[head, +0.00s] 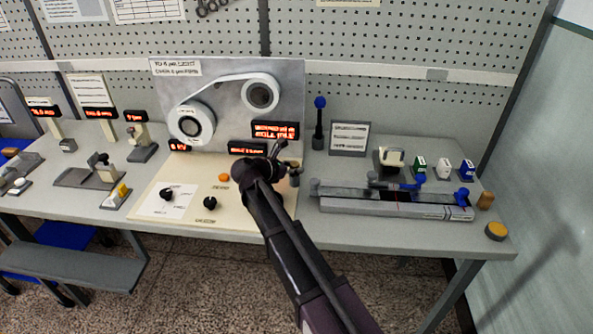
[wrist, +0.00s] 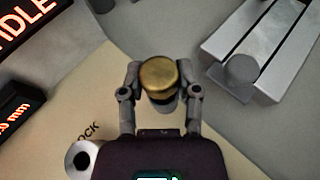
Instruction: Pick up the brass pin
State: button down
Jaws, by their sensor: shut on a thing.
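The brass pin (wrist: 159,74) has a round, gold-coloured top and a darker body below it. In the wrist view it sits between the two fingers of my gripper (wrist: 160,83), one finger touching each side. My gripper is shut on it. Its lower end is partly hidden by its own top and the fingers. In the head view my gripper (head: 280,160) is over the right part of the cream panel, in front of the winding board. I cannot clearly make out the pin there, nor tell whether its lower end is clear of the surface.
The winding board (head: 222,115) with two white reels stands behind my gripper. A grey rail fixture (head: 395,205) lies to the right, with a blue-knobbed lever (head: 319,118) behind it. Black knobs (head: 209,203) and an orange button (head: 224,178) are on the cream panel at left.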

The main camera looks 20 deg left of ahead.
jog(key=shift+r, duration=0.15)
notch_tip(320, 180, up, 10)
jog(key=p, duration=1)
dwell(0.6)
